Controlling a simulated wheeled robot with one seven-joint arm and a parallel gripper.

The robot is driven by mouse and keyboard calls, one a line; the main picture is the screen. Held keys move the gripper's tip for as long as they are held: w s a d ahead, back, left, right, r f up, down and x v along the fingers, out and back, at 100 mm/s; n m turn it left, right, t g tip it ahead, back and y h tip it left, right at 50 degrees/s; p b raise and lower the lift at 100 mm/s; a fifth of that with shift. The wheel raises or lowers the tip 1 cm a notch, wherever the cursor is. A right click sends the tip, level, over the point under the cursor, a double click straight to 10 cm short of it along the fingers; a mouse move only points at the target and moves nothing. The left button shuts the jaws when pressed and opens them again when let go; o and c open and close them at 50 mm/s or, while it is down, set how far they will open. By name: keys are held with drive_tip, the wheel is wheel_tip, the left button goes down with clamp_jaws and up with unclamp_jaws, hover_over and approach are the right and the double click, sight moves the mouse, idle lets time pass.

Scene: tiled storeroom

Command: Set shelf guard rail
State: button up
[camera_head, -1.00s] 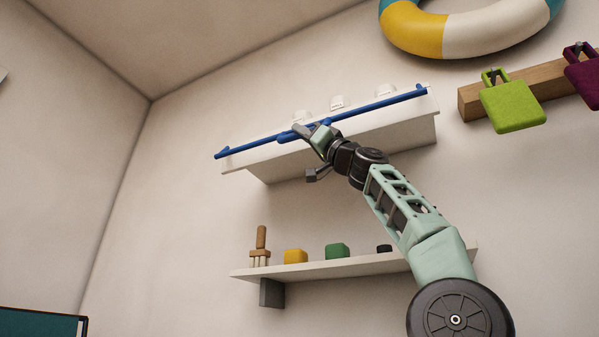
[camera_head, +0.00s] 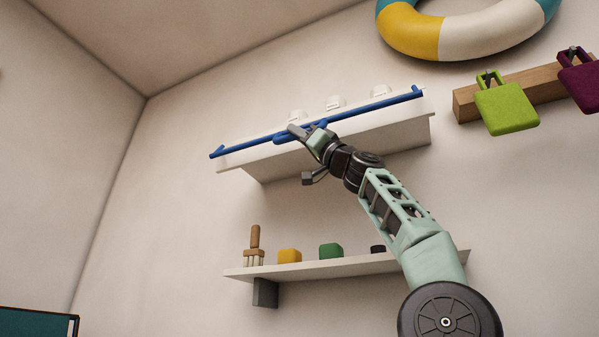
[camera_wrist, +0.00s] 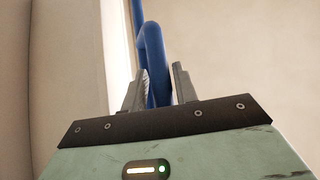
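The guard rail (camera_head: 245,145) is a long blue bar with short bent ends and a blue handle loop near its middle. It runs along the front of the upper white shelf (camera_head: 380,135), just above the front edge and roughly parallel to it. I cannot tell whether it touches the shelf. My gripper (camera_head: 302,130) is at the rail's middle. In the wrist view, the blue loop of the rail (camera_wrist: 155,60) passes between the fingers of my gripper (camera_wrist: 160,85), which are close on both sides of it.
White items (camera_head: 335,102) stand on the upper shelf behind the rail. A lower shelf (camera_head: 345,267) holds a brush (camera_head: 254,245), a yellow block (camera_head: 290,256), a green block (camera_head: 331,251) and a dark item. A peg board (camera_head: 545,90) with bags and a ring float (camera_head: 465,35) are at right.

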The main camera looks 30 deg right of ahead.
drive_tip(key=b+v, duration=0.6)
drive_tip(key=v, duration=0.1)
drive_tip(key=shift+b, duration=0.35)
drive_tip(key=shift+s+d+f, duration=0.1)
drive_tip(key=shift+f, duration=0.05)
idle(0.3)
